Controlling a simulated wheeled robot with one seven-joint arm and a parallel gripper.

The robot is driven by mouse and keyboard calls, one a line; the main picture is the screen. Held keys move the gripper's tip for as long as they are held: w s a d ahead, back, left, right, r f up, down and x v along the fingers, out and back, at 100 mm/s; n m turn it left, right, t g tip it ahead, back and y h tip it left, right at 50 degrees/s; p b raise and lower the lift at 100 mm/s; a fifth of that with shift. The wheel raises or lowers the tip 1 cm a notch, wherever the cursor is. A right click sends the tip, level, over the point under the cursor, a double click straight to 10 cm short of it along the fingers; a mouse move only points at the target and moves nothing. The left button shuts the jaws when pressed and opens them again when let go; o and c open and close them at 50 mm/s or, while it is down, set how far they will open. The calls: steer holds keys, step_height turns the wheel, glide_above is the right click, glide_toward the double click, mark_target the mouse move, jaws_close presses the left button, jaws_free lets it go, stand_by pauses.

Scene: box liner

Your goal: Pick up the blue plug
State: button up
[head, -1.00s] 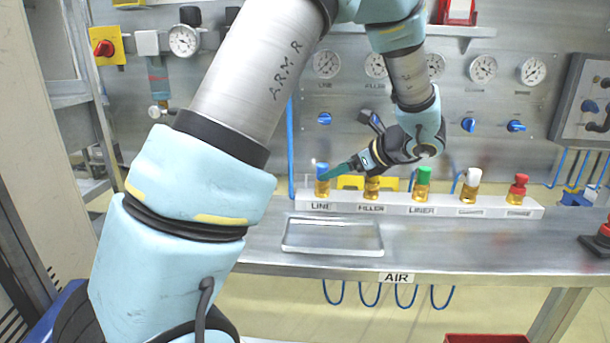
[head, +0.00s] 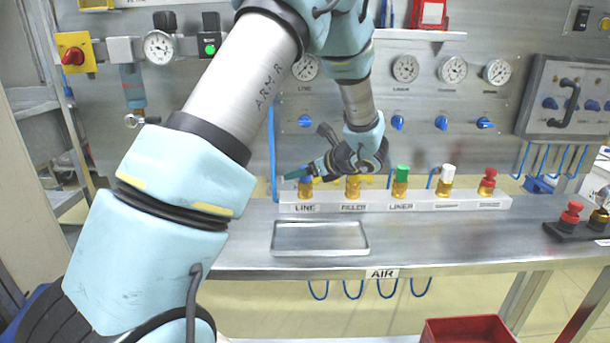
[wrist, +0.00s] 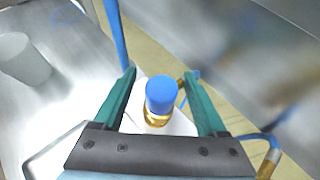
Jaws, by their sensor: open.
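The blue plug (wrist: 161,95) sits upright in a brass fitting (wrist: 157,120) in the wrist view. My gripper (wrist: 159,76) is open, with one green finger on each side of the plug and visible gaps between. In the head view my gripper (head: 295,174) is at the LINE position, the leftmost on the white rack (head: 420,203), and largely covers the plug there. The brass fitting (head: 305,191) below it shows.
Along the rack to the right are an amber FILLER fitting (head: 352,188), a green plug (head: 402,173), a white plug (head: 448,173) and a red plug (head: 489,176). An empty metal tray (head: 320,252) lies in front. A blue hose (wrist: 116,35) rises close to the left finger.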

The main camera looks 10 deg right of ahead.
steer(key=shift+x, duration=0.85)
jaws_close()
